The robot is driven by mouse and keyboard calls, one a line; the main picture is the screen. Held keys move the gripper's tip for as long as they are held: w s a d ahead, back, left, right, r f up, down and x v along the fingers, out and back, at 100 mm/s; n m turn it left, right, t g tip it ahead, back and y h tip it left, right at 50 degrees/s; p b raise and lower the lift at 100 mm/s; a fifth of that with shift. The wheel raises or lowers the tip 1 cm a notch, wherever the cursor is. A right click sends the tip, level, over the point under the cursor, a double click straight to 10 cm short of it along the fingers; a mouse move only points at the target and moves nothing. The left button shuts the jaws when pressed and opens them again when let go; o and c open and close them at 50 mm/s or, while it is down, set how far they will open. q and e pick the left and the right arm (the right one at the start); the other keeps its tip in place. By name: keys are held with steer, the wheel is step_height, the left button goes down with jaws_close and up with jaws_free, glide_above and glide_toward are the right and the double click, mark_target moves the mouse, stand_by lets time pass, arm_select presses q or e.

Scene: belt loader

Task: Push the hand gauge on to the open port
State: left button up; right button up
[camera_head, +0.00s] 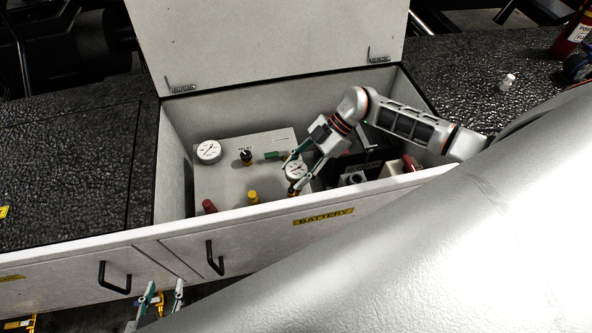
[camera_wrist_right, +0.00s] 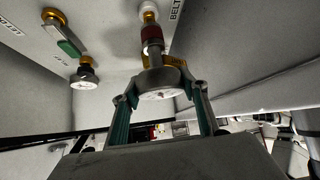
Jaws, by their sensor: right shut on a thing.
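The hand gauge (camera_head: 296,170) is a small round white-faced dial over the right part of the grey valve block (camera_head: 228,185) in the open box. My right gripper (camera_head: 297,164) is shut on it. In the right wrist view, the gauge's grey round body (camera_wrist_right: 161,80) sits between both fingertips. A red and brass fitting (camera_wrist_right: 152,38) lies in line with it, towards a pale round end (camera_wrist_right: 148,10) at the panel. I cannot tell whether the gauge is seated on the port, which is largely hidden. My left gripper (camera_head: 160,298) is open and empty, low in front of the cabinet.
The block carries a fixed gauge (camera_head: 209,152), a black knob (camera_head: 246,156), a green lever (camera_head: 275,155), a red cap (camera_head: 208,206) and a yellow cap (camera_head: 253,197). The raised lid (camera_head: 265,40) stands behind. The box's front wall (camera_head: 250,219) bounds the block.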

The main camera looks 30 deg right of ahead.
steer(key=shift+f+b, duration=0.55)
steer(key=shift+f, duration=0.9)
steer(key=o, duration=1.4)
steer(key=shift+o, duration=0.2)
steer(key=v, duration=1.2)
